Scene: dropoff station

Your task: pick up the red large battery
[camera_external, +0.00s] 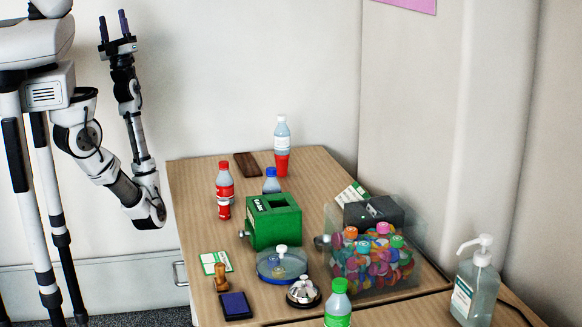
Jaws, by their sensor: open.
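I cannot surely tell which thing is the red large battery. One candidate is a red cylinder (282,164) at the far end of the wooden table, directly below or in front of a clear bottle (282,135). Another is a small red shape (224,211) at the foot of a red-capped bottle (224,182) near the table's left side. My gripper (113,17) is raised at the upper left, fingers pointing up. It is open and empty, well away from the table and everything on it.
The table (195,222) holds a green box (273,222), a clear bin of colourful pieces (372,262), a blue-rimmed dish (281,264), a bell (303,292), a stamp (218,277) and a dark brown block (247,165). A sanitizer bottle (475,288) stands at the right. Walls close off the back and right.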

